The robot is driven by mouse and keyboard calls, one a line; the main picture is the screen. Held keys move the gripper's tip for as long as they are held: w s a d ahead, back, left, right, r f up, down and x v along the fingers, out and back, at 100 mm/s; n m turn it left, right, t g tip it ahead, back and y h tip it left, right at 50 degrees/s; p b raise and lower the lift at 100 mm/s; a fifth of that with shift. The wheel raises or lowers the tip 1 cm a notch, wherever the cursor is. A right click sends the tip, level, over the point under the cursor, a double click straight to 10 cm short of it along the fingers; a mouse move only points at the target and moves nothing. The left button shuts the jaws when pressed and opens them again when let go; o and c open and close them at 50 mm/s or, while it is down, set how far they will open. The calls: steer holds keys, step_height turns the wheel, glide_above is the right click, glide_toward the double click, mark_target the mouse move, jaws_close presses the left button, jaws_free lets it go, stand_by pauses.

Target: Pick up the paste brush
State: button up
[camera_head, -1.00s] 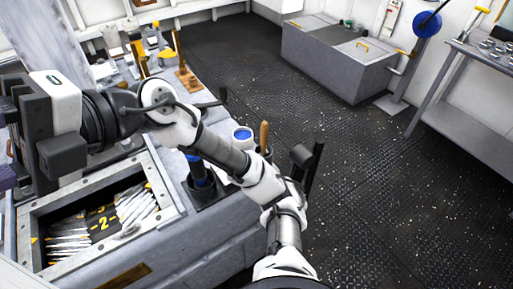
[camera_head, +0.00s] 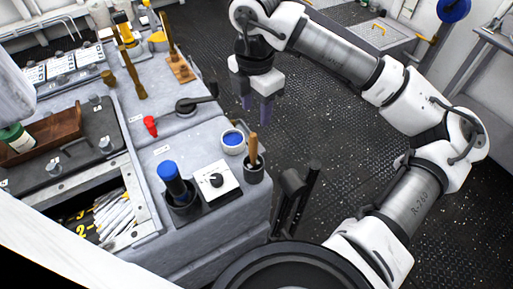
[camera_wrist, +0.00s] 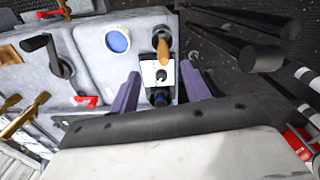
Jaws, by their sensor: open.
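A wooden handle (camera_head: 253,146), which I take for the paste brush, stands upright in a small dark cup (camera_head: 254,174) at the bench's right corner. The cup hides its lower end, so I cannot see bristles. In the wrist view the handle (camera_wrist: 162,50) shows just beyond and between my fingertips. My gripper (camera_head: 256,107) is open and empty, pointing down, above and apart from the cup. Its purple fingers also show in the wrist view (camera_wrist: 163,76).
Near the cup are a pot with blue contents (camera_head: 232,141), a white plate with a black knob (camera_head: 216,181) and a blue-capped cylinder (camera_head: 172,181). A black crank handle (camera_head: 195,103) and red tap (camera_head: 150,125) lie farther back. Two dark posts (camera_head: 297,190) stand right of the bench.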

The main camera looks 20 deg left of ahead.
steer(key=f, duration=0.4)
steer(key=f+p, duration=0.1)
steer(key=f, duration=0.2)
steer(key=shift+s, duration=0.3)
steer(key=p, duration=0.2)
glide_above(253, 164)
steer(key=shift+w+a+f, duration=0.1)
steer(key=shift+w+f, duration=0.1)
steer(key=shift+f, duration=1.25)
steer(key=shift+w+f, duration=0.2)
steer(key=shift+f, duration=1.2)
steer(key=shift+c, duration=0.5)
jaws_close()
